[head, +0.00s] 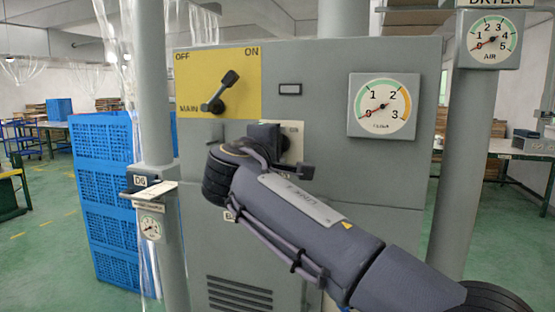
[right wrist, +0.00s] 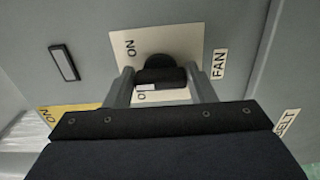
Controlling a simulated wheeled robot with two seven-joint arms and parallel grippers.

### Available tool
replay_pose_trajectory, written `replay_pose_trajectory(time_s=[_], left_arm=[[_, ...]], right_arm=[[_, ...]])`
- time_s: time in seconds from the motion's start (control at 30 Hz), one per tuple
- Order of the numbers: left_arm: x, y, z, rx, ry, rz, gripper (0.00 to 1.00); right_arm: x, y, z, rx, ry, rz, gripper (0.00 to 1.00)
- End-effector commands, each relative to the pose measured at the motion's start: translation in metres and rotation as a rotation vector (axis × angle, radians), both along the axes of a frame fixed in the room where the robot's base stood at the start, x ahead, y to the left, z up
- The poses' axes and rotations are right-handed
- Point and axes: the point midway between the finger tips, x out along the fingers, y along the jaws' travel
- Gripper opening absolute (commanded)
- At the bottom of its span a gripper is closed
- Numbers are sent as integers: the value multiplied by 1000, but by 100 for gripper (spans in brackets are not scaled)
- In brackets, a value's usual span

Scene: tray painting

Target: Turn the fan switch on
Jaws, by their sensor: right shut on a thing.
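The fan switch (right wrist: 158,73) is a black knob on a cream plate marked ON, beside a FAN label (right wrist: 218,64) in the right wrist view. My right gripper (right wrist: 160,86) has its two grey fingers on either side of the knob and is shut on it. In the head view the fan plate (head: 297,128) shows on the grey cabinet, partly covered by my right gripper (head: 283,152). Which way the knob points is hard to tell, as part of the plate's lower marking is hidden. My left gripper is not in view.
The grey cabinet (head: 330,75) carries a yellow MAIN plate (head: 190,70) with a black lever (head: 222,92) tilted toward ON. A round gauge (head: 381,106) is at right. A grey post (head: 155,85) stands left, with blue crates (head: 108,195) behind it.

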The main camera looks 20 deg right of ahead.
Motion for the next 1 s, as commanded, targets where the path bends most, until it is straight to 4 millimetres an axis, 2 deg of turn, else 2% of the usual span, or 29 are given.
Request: replay_pose_trajectory(time_s=[0.03, 0.4, 0.7, 1.0], left_arm=[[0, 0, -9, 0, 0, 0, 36], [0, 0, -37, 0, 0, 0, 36], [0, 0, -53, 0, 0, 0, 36], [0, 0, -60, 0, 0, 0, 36]], right_arm=[[0, 1, -6, 38, -24, 0, 27], [1, 1, -7, 327, -218, -1, 27], [1, 2, -7, 517, -347, 0, 27], [1, 2, -7, 625, -418, -1, 27]])
